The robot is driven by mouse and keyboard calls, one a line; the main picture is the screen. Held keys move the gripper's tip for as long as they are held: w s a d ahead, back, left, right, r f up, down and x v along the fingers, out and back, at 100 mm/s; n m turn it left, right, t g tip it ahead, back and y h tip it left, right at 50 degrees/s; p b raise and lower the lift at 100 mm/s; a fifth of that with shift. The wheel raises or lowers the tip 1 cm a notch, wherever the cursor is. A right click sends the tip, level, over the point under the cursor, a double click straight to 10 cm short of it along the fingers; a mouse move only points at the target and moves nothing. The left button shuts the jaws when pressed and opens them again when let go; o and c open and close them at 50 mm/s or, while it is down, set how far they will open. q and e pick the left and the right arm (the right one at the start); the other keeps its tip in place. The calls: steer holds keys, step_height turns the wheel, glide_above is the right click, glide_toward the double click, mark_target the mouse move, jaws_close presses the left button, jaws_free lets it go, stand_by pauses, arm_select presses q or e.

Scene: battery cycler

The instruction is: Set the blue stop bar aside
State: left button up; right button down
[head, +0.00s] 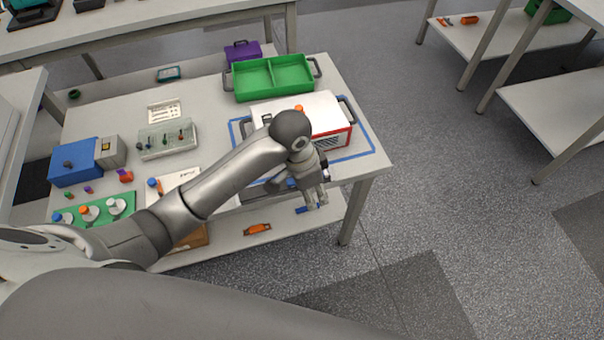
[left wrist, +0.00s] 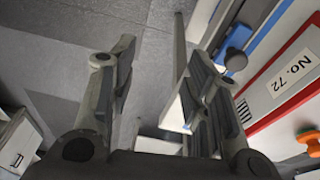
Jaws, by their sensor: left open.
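My left gripper (head: 314,198) is open and hangs at the table's front edge, in front of the white and red cycler box. In the left wrist view its open fingers (left wrist: 160,60) straddle a gap with floor behind them; the right finger is close to the white table edge (left wrist: 180,70). Nothing shows held. A small blue piece (head: 308,209) shows just below the fingers in the head view; I cannot tell whether it is the stop bar. A blue strip (left wrist: 262,35) runs beside the box in the left wrist view. My right gripper is not in view.
The cycler box (head: 322,112) stands inside a blue taped outline on the table. A green two-part tray (head: 271,78) and a purple case (head: 243,52) are behind it. A lower shelf (head: 285,232) holds an orange item (head: 257,229).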

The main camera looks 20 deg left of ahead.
arm_select(q)
steer(key=w+a+r+g+y, duration=0.1)
steer(key=w+a+r+y, duration=0.1)
steer(key=w+a+r, duration=0.4)
steer(key=shift+m, duration=0.4)
steer(key=f, duration=0.8)
steer(key=w+f, duration=0.1)
steer(key=f, duration=0.3)
steer(key=shift+w+d+p, duration=0.1)
steer(key=shift+d+p, duration=0.2)
steer(key=shift+p, duration=0.1)
steer(key=shift+c, duration=0.2)
jaws_close()
